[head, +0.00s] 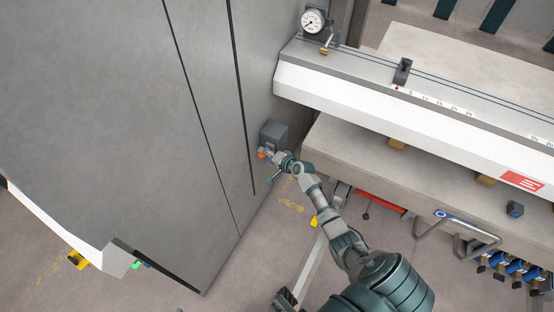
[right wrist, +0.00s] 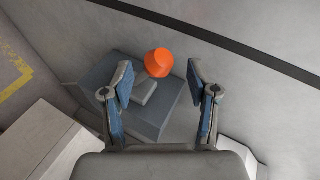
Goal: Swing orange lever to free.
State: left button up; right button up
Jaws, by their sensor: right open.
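The orange lever knob (right wrist: 159,63) shows in the right wrist view, just beyond my fingertips and between them. It sits by a dark grey box (right wrist: 100,80) fixed to the grey machine wall. In the head view the orange lever (head: 262,153) is a small spot beside the grey box (head: 274,134). My right gripper (head: 271,157) is at the lever in the head view, partly covering it. In the right wrist view the right gripper (right wrist: 158,85) is open, with blue-padded fingers apart and nothing held. The lever's arm is hard to make out. My left gripper is out of view.
A large grey panel (head: 120,110) fills the left. The white bender beam (head: 400,110) and a table (head: 370,150) stand to the right. A pressure gauge (head: 313,21) is above. A metal handle (head: 455,228) sticks out at lower right.

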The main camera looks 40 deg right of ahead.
jog(key=v, duration=0.9)
jog(key=shift+s+r, duration=0.1)
jog(key=shift+r, duration=0.05)
jog(key=s+a+f+n+g+p, duration=0.35)
jog(key=s+a+f, duration=0.25)
jog(key=s+f, duration=0.25)
jog(key=s+a+f+n+g+p, duration=0.35)
jog(key=s+a+f+n, duration=0.2)
jog(key=s+f, duration=0.3)
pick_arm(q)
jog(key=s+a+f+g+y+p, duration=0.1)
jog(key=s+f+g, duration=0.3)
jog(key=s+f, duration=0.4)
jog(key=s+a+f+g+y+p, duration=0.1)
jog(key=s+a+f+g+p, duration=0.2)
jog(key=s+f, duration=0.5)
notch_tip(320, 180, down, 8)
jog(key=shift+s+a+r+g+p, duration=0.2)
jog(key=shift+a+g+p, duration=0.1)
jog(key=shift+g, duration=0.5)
pick_arm(e)
jog(key=s+a+f+n+g, duration=0.2)
jog(key=s+a, duration=0.3)
jog(key=s, duration=0.6)
jog(key=s+a+f+n+g+h, duration=0.1)
jog(key=s+a+n, duration=0.4)
jog(key=s, duration=0.6)
notch_tip(320, 180, down, 3)
jog(key=shift+r+g, duration=0.15)
jog(key=shift+g, duration=0.55)
